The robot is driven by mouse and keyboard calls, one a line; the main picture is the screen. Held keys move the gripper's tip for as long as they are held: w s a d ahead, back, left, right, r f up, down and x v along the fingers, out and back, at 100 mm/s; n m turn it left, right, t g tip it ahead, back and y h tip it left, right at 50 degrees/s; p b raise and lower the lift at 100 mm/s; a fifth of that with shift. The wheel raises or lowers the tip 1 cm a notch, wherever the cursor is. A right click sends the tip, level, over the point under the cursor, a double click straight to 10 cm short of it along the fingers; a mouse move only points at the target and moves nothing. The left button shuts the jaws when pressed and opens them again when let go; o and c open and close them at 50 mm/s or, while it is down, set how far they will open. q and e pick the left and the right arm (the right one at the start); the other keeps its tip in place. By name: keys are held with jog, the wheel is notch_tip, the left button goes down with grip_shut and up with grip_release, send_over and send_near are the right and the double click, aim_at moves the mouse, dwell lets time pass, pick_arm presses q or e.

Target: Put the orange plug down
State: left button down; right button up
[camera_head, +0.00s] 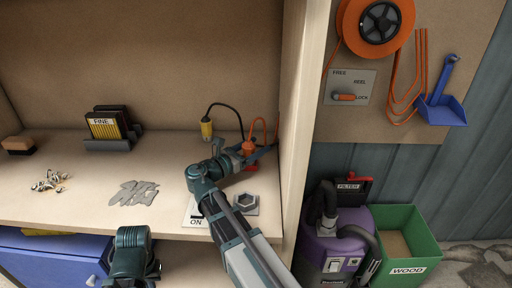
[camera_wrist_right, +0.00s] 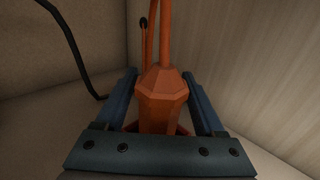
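The orange plug (camera_head: 249,147) stands roughly upright at the right end of the wooden shelf, near the side wall, with an orange cord rising from its top. In the right wrist view the plug (camera_wrist_right: 162,98) sits between the two blue fingers of my right gripper (camera_wrist_right: 162,90), which close in on its sides. My right gripper (camera_head: 256,156) also shows in the head view, low over the shelf. A bit of red shows beneath the plug; its contact with the shelf is hidden. My left gripper (camera_head: 132,262) is at the shelf's front edge, its fingers not clear.
A yellow plug (camera_head: 207,130) on a black cord is left of the orange plug. A hex-shaped piece (camera_head: 245,203) and an ON plate (camera_head: 194,214) lie near the front. Grey strips (camera_head: 133,192) and sanding blocks (camera_head: 104,125) are farther left. The side wall (camera_head: 297,130) is close on the right.

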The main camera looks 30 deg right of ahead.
jog(key=shift+r, duration=0.1)
jog(key=shift+a, duration=0.25)
jog(key=v, duration=1.1)
jog(key=shift+s+a, duration=0.25)
